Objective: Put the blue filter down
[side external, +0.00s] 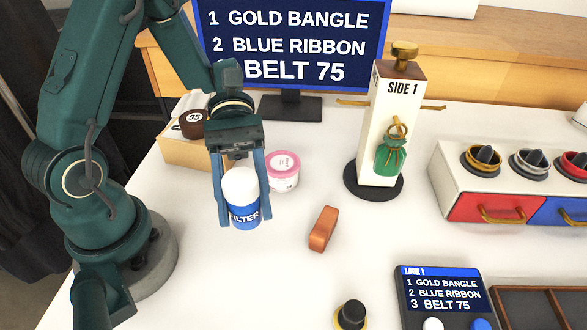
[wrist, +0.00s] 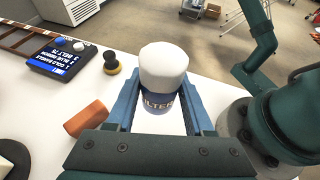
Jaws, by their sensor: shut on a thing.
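The blue filter (side external: 243,210) is a short cylinder with a white top and a blue band lettered "FILTER". It is upright between the two blue fingers of my gripper (side external: 241,205), which is shut on it. In the wrist view the filter (wrist: 161,80) shows between the fingers (wrist: 160,112), its white top towards the far side. White table (side external: 285,255) lies below and around it. The filter's underside is hidden, so I cannot tell whether it touches the table.
An orange-brown block (side external: 323,228) lies right of the filter. A black knob (side external: 351,315) and a list panel (side external: 445,295) are at the front. A white post (side external: 385,130) with a green pouch (side external: 391,156) stands behind right. Bare table lies in front of the filter.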

